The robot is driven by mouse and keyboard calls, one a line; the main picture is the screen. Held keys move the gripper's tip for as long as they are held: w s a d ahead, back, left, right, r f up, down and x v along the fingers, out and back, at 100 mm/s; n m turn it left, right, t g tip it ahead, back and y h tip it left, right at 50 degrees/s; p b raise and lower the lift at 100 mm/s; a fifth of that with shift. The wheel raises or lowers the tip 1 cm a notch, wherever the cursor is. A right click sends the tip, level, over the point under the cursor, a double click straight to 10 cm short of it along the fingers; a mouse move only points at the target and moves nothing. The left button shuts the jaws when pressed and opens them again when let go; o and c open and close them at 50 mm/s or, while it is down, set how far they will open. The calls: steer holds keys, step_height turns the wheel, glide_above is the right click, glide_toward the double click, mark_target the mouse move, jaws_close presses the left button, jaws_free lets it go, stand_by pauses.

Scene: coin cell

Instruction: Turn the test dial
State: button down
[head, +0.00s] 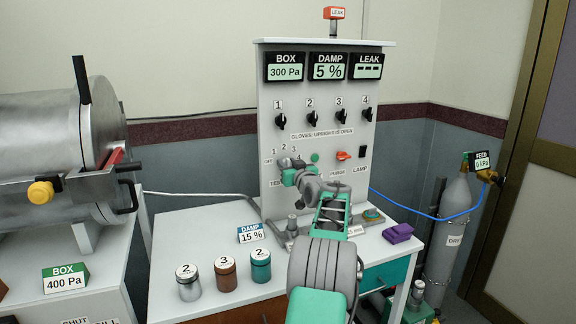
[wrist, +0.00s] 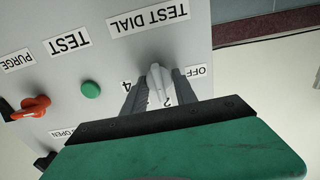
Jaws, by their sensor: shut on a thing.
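In the head view my gripper (head: 290,170) reaches the panel's lower left, hiding most of the dial.
A green button (wrist: 91,89) and an orange-red purge knob (wrist: 33,107) sit beside the dial. Black glove knobs (head: 311,118) are above. Numbered jars (head: 224,272) and a purple block (head: 398,232) stand on the white bench. A gas cylinder (head: 452,220) stands at right.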

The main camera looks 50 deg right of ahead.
steer(key=c, duration=1)
jaws_free()
steer(key=shift+s, duration=0.15)
steer(key=b+v, duration=0.1)
steer(key=v, duration=0.6)
steer(key=shift+s+a, duration=0.15)
steer(key=shift+s, duration=0.1)
